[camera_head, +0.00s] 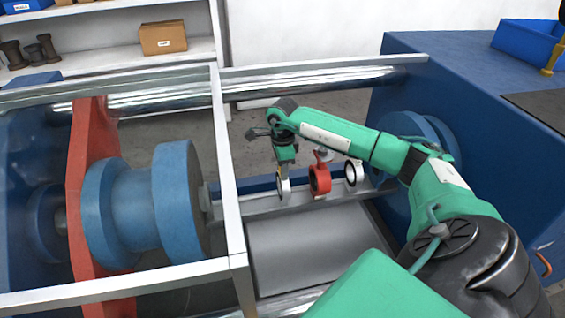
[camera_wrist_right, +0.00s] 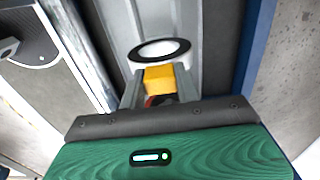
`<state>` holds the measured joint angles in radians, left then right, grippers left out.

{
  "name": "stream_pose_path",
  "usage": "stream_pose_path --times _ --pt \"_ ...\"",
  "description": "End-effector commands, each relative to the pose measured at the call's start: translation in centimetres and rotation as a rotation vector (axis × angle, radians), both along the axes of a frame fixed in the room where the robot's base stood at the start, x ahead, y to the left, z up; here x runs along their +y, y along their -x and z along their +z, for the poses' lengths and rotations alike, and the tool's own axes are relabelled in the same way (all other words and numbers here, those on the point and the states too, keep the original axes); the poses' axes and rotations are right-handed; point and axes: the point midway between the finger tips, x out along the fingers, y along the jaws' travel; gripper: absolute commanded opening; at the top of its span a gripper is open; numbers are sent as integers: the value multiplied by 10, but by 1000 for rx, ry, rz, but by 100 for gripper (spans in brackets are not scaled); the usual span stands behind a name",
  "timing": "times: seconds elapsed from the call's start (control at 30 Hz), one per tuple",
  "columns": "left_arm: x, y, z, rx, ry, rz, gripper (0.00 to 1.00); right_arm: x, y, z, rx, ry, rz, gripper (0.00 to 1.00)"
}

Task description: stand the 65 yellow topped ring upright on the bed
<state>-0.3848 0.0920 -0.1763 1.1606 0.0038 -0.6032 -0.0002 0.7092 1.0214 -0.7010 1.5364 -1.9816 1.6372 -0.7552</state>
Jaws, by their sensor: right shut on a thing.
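My right gripper (camera_head: 283,167) points down over the machine's grey bed (camera_head: 245,208). It is shut on the yellow top of a pale ring with a dark inner edge (camera_head: 284,189). In the right wrist view the yellow block (camera_wrist_right: 158,78) sits between the two fingers (camera_wrist_right: 158,88), with the white and black ring (camera_wrist_right: 160,50) beyond it. The ring looks roughly upright at the bed, but I cannot tell whether it touches. My left gripper is not in view.
A red ring valve (camera_head: 320,180) and a white ring with a black inner edge (camera_head: 354,172) stand to the right of the held ring. A blue flanged cylinder (camera_head: 140,207) and a silver frame post (camera_head: 228,170) are on the left. A blue housing (camera_head: 460,95) rises on the right.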

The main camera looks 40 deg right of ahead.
Motion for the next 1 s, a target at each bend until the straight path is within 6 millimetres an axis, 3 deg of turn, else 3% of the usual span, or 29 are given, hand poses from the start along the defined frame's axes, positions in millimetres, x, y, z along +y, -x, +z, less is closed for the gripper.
stream_pose_path --times 0.73,0.77,1.0 --pt "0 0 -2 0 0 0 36 0 0 -2 0 0 0 0" --pt "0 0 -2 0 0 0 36 0 0 -2 0 0 0 33" --pt "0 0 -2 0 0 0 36 0 0 -2 1 0 0 33"
